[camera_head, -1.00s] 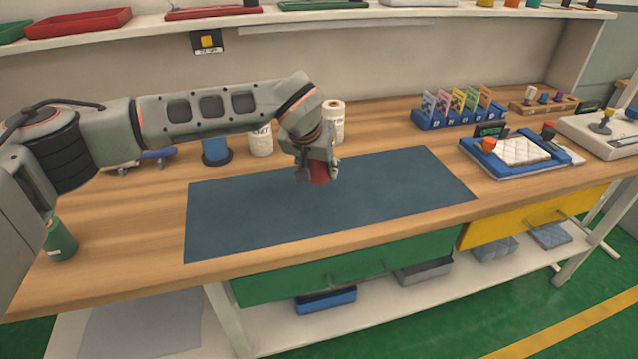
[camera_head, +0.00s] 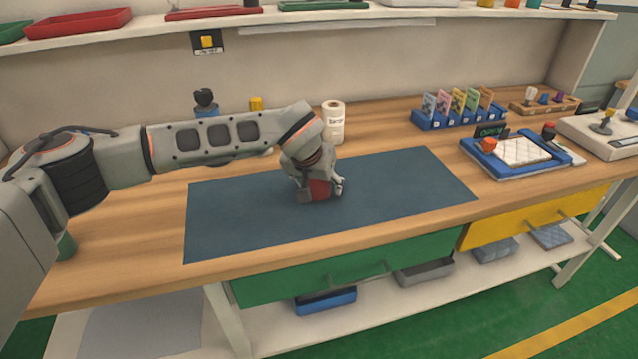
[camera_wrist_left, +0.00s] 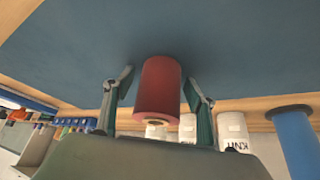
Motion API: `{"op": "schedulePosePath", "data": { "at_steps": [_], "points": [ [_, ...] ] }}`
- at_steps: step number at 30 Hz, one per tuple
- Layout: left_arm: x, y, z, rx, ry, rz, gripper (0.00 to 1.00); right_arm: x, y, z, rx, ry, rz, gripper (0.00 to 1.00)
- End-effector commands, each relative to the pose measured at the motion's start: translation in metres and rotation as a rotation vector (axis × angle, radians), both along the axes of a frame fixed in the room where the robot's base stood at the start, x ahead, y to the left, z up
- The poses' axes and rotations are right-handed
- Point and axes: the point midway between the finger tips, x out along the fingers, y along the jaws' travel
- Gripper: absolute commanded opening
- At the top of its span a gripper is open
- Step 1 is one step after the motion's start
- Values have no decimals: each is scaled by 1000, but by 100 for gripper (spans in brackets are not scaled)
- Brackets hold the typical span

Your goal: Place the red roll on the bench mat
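The red roll (camera_head: 320,190) stands upright on the dark blue bench mat (camera_head: 410,185), near its middle. In the left wrist view the roll (camera_wrist_left: 160,85) shows with its cored end toward the camera and its far end at the mat (camera_wrist_left: 235,40). My left gripper (camera_head: 321,195) is low over the mat with one finger on each side of the roll. In the wrist view the fingers are spread, with a narrow gap between each finger and the roll. My right gripper is in neither view.
A white labelled roll (camera_head: 333,122) stands behind the mat. A blue card rack (camera_head: 445,122) and a blue tray with a quilted pad (camera_head: 520,152) are at the right. My left arm hides part of the bench's left side. The mat's right part is clear.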

Motion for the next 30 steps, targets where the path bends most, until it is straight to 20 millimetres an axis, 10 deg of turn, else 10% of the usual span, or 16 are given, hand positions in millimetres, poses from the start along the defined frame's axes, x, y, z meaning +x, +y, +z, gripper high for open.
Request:
{"op": "schedulePosePath", "data": {
  "at_steps": [11, 30],
  "points": [
    [-2, 1, 10, 0, -3, -2, 56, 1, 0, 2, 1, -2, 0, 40],
    [-54, 15, 102, 0, -2, 0, 56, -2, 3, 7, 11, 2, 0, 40]
  ]
}}
